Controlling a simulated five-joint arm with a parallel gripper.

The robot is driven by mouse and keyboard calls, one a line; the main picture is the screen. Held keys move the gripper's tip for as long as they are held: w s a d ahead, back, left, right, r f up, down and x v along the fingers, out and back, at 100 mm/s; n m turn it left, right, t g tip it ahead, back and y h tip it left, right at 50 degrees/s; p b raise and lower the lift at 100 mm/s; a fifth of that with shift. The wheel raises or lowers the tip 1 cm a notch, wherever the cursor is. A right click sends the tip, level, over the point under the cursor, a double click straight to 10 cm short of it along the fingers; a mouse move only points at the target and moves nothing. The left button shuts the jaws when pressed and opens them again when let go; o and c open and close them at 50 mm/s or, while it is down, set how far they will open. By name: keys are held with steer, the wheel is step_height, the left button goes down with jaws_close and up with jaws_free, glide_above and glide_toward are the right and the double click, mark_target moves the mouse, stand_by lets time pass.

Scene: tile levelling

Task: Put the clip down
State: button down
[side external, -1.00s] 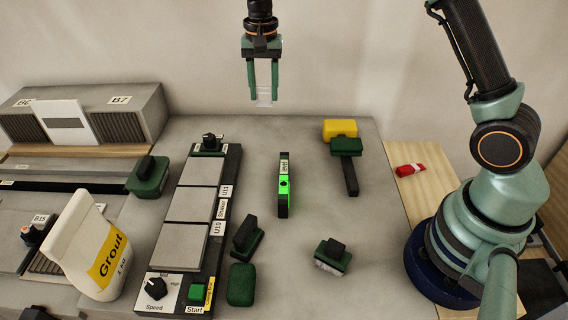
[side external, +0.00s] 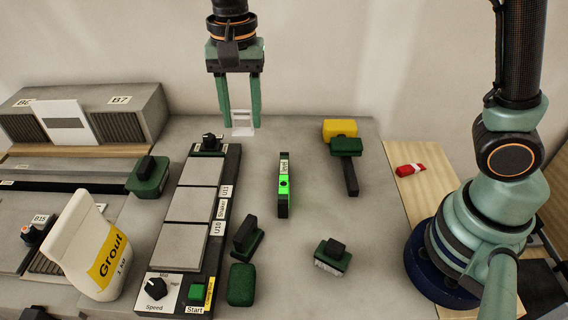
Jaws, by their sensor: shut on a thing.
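My gripper (side external: 240,124) hangs at the upper middle of the side external view, fingers pointing down. It is shut on the clip (side external: 242,122), a small pale, whitish piece between the green fingertips. The clip appears in the air, to the right of the far end of the tile row and a little beyond it in the picture. Its exact height above the grey bench is hard to tell. Part of the clip is hidden by the fingers.
Grey tiles (side external: 195,171) sit in a dark shaker unit with a speed knob (side external: 155,288). The bench (side external: 310,265) has free room between tools.

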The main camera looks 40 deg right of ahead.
steer(key=f, duration=2)
steer(key=shift+s+a, duration=0.2)
steer(key=shift+s, duration=0.05)
steer(key=shift+f, duration=0.15)
steer(key=shift+c, duration=1.9)
jaws_free()
step_height(320, 180, up, 11)
steer(key=s+d+r+n+t, duration=0.2)
steer(key=s+d+r+n, duration=0.2)
steer(key=d+r, duration=0.2)
steer(key=s+d+r+n+t, duration=0.3)
steer(key=s+d+r+n, duration=0.2)
steer(key=d, duration=0.6)
steer(key=shift+d+r+t, duration=0.3)
steer(key=shift+r, duration=0.7)
